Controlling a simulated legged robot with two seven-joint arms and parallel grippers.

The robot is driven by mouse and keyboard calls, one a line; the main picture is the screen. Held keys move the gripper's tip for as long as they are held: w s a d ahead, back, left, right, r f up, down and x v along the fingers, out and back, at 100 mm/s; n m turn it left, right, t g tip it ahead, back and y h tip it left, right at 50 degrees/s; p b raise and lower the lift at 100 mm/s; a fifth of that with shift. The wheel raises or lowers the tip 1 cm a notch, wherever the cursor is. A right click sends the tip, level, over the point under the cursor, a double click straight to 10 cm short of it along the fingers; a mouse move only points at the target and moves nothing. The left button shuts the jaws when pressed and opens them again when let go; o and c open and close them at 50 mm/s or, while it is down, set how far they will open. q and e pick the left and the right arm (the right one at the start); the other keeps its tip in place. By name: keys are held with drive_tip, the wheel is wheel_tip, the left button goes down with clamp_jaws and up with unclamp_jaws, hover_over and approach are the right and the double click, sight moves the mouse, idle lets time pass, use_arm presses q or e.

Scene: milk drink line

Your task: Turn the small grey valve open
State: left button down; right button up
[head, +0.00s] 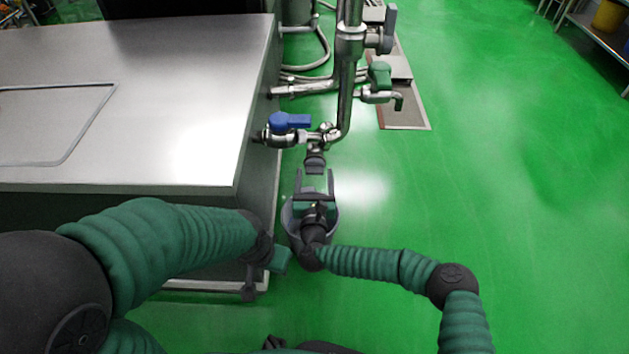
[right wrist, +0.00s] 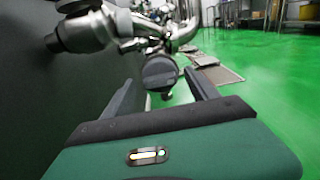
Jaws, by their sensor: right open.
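The small grey valve (head: 315,161) hangs at the low end of the steel pipe fitting, just beneath the blue-handled valve. In the right wrist view its dark grey handle (right wrist: 160,72) shows as a rounded knob between my finger tips. My right gripper (head: 315,178) is open and points at the grey valve from the near side. In the right wrist view the right gripper (right wrist: 160,88) has one finger on each side of the handle, apart from it as far as I can see. My left gripper (head: 268,262) is by the table's near corner; its fingers do not show clearly.
A blue-handled valve (head: 290,121) sits just above. A green-handled valve (head: 380,76) and a larger grey-handled valve (head: 388,28) are farther back. A steel table (head: 190,130) stands to the left. A grey bucket (head: 290,222) is under my right gripper. The green floor at right is clear.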

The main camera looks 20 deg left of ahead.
drive_tip(key=shift+c, duration=0.5)
drive_tip(key=c, duration=1.3)
drive_tip(key=shift+o, duration=0.2)
drive_tip(key=shift+n, duration=0.4)
drive_tip(key=n+p, duration=0.1)
drive_tip(key=n, duration=0.1)
drive_tip(key=shift+a+r+n+p, duration=0.1)
drive_tip(key=shift+a+n+p, duration=0.05)
drive_tip(key=shift+n+p, duration=0.25)
drive_tip(key=n+p, duration=0.2)
drive_tip(key=n, duration=0.3)
drive_tip(key=shift+s+a, duration=0.1)
drive_tip(key=n+p, duration=0.1)
drive_tip(key=n, duration=0.4)
drive_tip(key=shift+f, duration=0.2)
drive_tip(key=shift+s+a+f+n+p, duration=0.15)
drive_tip(key=shift+n+p, duration=0.2)
drive_tip(key=shift+n, duration=0.75)
drive_tip(key=shift+f+n+p, duration=0.1)
drive_tip(key=shift+n+p, duration=0.25)
drive_tip(key=shift+n, duration=0.75)
